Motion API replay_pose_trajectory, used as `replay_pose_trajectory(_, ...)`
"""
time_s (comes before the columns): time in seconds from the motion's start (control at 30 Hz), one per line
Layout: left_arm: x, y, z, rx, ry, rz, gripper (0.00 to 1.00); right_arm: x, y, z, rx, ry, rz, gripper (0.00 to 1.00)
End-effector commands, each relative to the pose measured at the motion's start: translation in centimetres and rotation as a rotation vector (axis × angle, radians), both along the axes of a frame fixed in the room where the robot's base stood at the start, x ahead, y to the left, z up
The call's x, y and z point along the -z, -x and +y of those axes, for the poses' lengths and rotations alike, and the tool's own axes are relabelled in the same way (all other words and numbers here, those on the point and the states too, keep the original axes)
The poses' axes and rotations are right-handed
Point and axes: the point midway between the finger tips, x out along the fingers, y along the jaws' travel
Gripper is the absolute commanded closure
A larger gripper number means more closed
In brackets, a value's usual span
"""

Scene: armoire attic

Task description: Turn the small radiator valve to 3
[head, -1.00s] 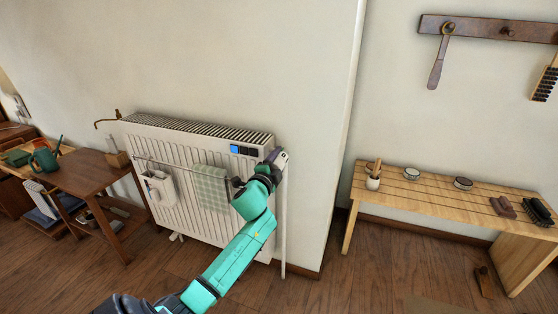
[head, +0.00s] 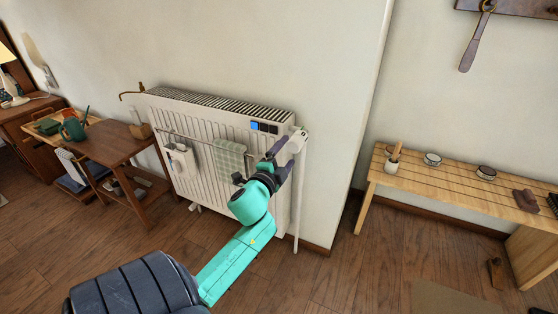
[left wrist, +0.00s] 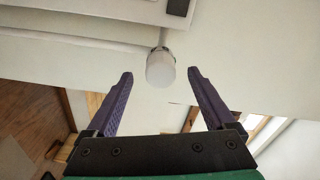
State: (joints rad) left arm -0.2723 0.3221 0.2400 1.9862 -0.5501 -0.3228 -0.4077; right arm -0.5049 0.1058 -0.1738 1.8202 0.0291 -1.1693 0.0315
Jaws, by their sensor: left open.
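The radiator valve is a small pale cylindrical knob (left wrist: 161,70) on a thin stem in the left wrist view. In the head view the white valve (head: 298,137) shows at the radiator's upper right corner. My left gripper (head: 290,148) is open, its two purple fingers pointing at the valve. In the left wrist view the knob lies between the two fingertips (left wrist: 160,75) and slightly beyond them, with clear space on both sides. No number on the knob is readable. My right gripper is not in view.
The white ribbed radiator (head: 185,140) stands against the wall, with a checked cloth (head: 229,158) and a white holder (head: 182,161) on its front rail. A wooden table (head: 118,148) stands left and a slatted bench (head: 455,188) right. The floor in front is open.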

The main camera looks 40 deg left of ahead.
Motion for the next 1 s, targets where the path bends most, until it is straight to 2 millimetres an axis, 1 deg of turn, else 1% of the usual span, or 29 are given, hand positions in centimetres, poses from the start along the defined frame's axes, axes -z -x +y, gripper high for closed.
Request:
replay_pose_trajectory(0.03, 0.1, 1.3, -0.4, -0.001, 0.003, 0.003, 0.12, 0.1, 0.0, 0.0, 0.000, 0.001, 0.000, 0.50)
replay_pose_trajectory(0.1, 0.1, 2.7, -0.9, -0.001, 0.003, 0.003, 0.12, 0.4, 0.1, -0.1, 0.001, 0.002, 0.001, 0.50)
replay_pose_trajectory(0.2, 0.1, 4.2, -1.4, -0.001, 0.002, 0.002, 0.12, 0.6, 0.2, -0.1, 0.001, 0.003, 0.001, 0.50)
replay_pose_trajectory(0.27, 0.1, 4.7, -1.6, -0.001, 0.001, 0.002, 0.12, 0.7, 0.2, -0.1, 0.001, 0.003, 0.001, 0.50)
replay_pose_trajectory(0.37, 0.0, 4.9, -1.7, -0.001, 0.000, 0.000, 0.12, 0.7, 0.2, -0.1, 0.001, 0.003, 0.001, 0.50)
replay_pose_trajectory(0.83, 0.1, 4.8, -1.7, -0.001, 0.003, 0.003, 0.12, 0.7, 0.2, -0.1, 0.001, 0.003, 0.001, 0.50)
replay_pose_trajectory(0.87, 0.5, 4.8, -1.7, -0.003, 0.013, 0.007, 0.12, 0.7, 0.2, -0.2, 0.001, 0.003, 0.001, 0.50)
replay_pose_trajectory(0.93, 2.5, 4.7, -1.7, -0.017, 0.078, 0.042, 0.12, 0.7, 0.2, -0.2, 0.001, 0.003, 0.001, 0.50)
replay_pose_trajectory(0.97, 3.9, 4.8, -1.8, -0.027, 0.124, 0.068, 0.12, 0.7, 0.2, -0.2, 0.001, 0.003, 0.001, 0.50)
replay_pose_trajectory(1.0, 6.5, 4.9, -2.0, -0.047, 0.206, 0.116, 0.12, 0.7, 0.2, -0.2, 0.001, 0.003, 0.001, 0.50)
